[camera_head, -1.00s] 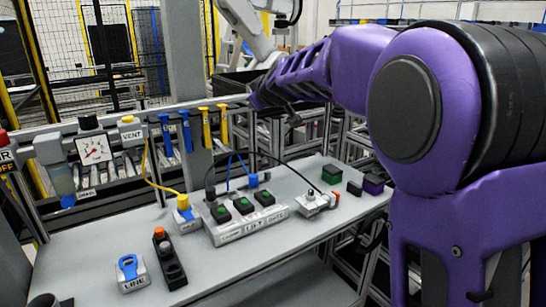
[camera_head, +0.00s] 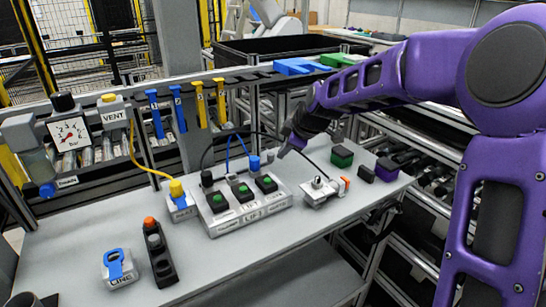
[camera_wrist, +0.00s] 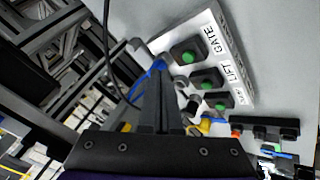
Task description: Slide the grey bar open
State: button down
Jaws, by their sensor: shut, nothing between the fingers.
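I cannot tell for certain which piece is the grey bar. A small grey metal fixture (camera_head: 319,190) with an orange end lies on the table, right of the LIFT and GATE button box (camera_head: 228,226); it may carry the bar. My gripper (camera_head: 284,152) is above the back right of that box, apart from the fixture. In the wrist view my gripper's black fingers (camera_wrist: 160,75) are together and empty. The button box (camera_wrist: 238,62) with green buttons shows beyond them. The fixture is not clear in the wrist view.
A blue plug (camera_head: 254,163) and cables stand behind the box. A yellow plug (camera_head: 177,190) is left of it. Green (camera_head: 342,156) and purple (camera_head: 387,169) blocks sit at the right. A LINE block (camera_head: 117,268) and black switch strip (camera_head: 160,255) stand at left. The front tabletop is clear.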

send_near(268, 164)
jog(key=s+a+f, duration=0.2)
jog(key=f, duration=0.1)
jog(key=shift+s+f, duration=0.1)
jog(key=shift+f, duration=0.05)
jog(key=w, duration=0.3)
jog(key=shift+w+f, duration=0.1)
jog(key=shift+f, duration=0.05)
jog(key=shift+w, duration=0.6)
jog(key=shift+d, duration=0.1)
jog(key=shift+w+d, duration=0.3)
jog(key=shift+d, duration=0.2)
jog(key=shift+w+d, duration=0.35)
jog(key=shift+d, duration=0.15)
jog(key=shift+s+a+f, duration=0.1)
